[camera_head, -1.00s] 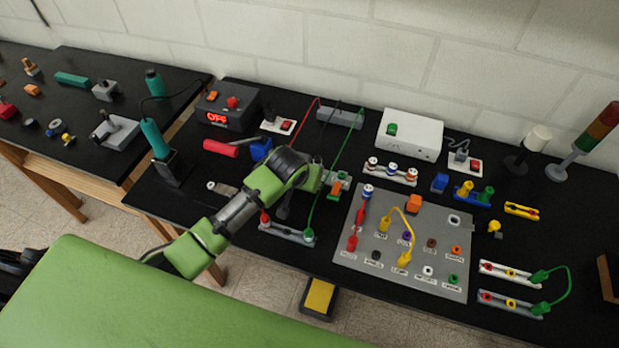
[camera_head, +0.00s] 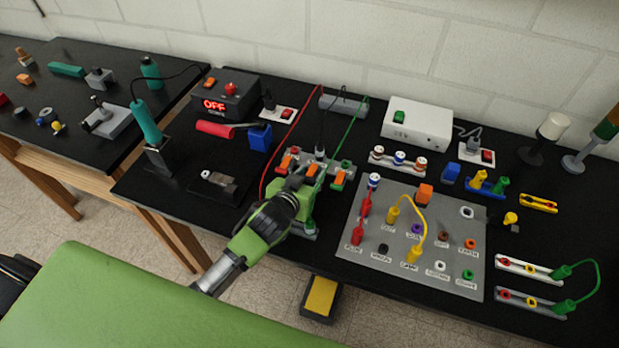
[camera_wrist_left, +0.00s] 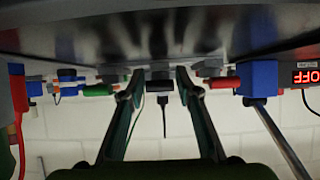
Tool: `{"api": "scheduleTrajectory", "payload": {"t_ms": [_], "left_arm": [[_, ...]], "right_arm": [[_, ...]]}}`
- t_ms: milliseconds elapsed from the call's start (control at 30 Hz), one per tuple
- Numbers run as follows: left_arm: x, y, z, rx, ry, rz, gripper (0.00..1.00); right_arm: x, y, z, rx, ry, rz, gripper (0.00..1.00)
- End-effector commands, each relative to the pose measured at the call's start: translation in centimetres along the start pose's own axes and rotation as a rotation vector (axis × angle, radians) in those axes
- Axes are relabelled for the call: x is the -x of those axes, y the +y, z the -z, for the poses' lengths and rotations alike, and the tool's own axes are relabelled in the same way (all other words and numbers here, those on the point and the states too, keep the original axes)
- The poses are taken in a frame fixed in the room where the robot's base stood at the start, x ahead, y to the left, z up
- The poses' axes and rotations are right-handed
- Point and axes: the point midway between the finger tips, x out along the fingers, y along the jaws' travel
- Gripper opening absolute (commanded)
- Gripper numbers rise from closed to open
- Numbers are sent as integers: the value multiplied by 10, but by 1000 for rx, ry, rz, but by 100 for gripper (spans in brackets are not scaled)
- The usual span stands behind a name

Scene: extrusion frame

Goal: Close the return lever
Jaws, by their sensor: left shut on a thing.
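A grey terminal block (camera_head: 327,163) with orange levers lies near the middle of the bench. Its left lever (camera_head: 285,163), middle lever (camera_head: 313,169) and right lever (camera_head: 338,179) show just beyond my left gripper. A red, a black and a green wire run at it; which lever is the return one carries no readable label. My left gripper (camera_head: 297,178) reaches in from the front, its fingertips at the block. In the left wrist view its fingers (camera_wrist_left: 159,85) stand apart on either side of the block. The part held is hard to see. My right gripper is not in view.
A grey panel (camera_head: 452,272) with plugs and a yellow lead lies to the right. A blue block (camera_head: 260,138), a red-handled tool (camera_head: 213,129) and an OFF-display box (camera_head: 228,95) stand to the left. Bench surface is clear between the left gripper and the small clamp (camera_head: 219,184).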

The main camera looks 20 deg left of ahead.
Motion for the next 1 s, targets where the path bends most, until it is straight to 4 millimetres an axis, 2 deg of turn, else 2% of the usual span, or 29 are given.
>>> {"api": "scheduleTrajectory", "payload": {"t_ms": [333,367,400,833,1000], "left_arm": [[0,0,1,-1,5,0,9],[0,0,1,-1,4,0,38],[0,0,1,-1,4,0,46],[0,0,0,-1,1,0,46],[2,0,5,-2,-25,0,46]], "right_arm": [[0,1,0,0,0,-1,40],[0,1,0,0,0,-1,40],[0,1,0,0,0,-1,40],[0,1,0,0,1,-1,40],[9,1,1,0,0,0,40]]}}
